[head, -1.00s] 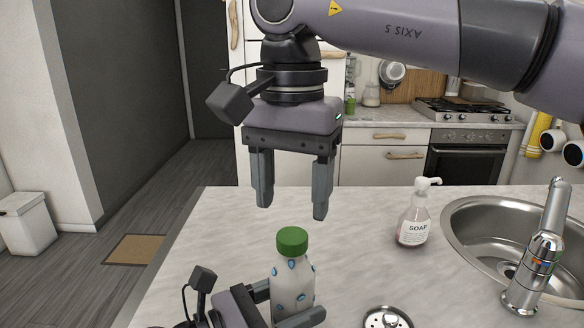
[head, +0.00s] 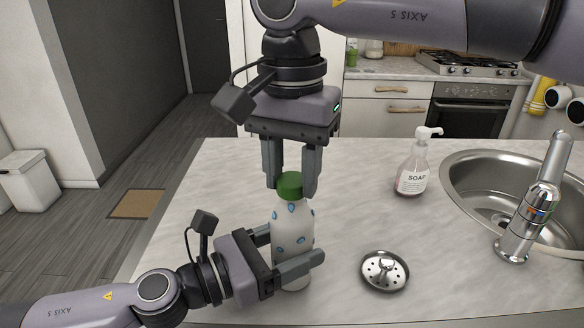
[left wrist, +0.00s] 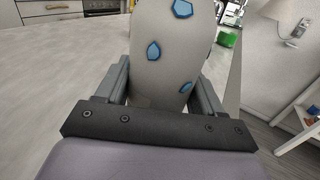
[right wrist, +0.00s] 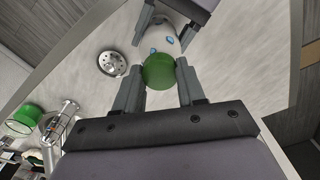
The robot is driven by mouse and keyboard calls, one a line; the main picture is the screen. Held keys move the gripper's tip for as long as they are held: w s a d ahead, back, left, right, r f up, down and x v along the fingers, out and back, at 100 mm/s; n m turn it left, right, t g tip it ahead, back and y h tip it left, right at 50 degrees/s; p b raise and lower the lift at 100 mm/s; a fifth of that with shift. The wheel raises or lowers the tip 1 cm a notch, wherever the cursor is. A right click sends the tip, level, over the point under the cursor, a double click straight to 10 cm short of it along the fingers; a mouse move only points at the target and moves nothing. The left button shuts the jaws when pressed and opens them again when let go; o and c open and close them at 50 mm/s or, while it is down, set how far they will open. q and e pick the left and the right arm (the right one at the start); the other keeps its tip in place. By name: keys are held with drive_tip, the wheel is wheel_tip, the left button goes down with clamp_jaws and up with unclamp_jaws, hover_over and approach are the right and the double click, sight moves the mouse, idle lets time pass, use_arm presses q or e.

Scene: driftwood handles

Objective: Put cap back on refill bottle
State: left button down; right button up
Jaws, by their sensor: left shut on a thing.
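The white refill bottle (head: 291,228) with blue spots stands upright at the counter's near side. My left gripper (head: 299,262) is shut around its lower body; the bottle (left wrist: 172,50) also fills the space between the fingers in the left wrist view. The green cap (head: 290,186) sits at the top of the bottle. Whether it is seated or threaded I cannot tell. My right gripper (head: 293,190) points down from above with one finger on each side of the cap (right wrist: 158,71). Its fingers are close to the cap; whether they press on it is unclear.
A round metal sink strainer (head: 385,271) lies right of the bottle. The soap dispenser (head: 412,165), sink (head: 468,190) and tap (head: 535,210) stand farther right. The counter (head: 200,200) left of and behind the bottle is clear.

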drive_tip(key=m, duration=0.6)
drive_tip(key=shift+m, duration=0.3)
drive_tip(key=m, duration=0.7)
drive_tip(key=shift+m, duration=0.3)
drive_tip(key=m, duration=1.3)
drive_tip(key=o, duration=1.2)
drive_tip(key=shift+o, duration=0.2)
wheel_tip(320, 180, up, 12)
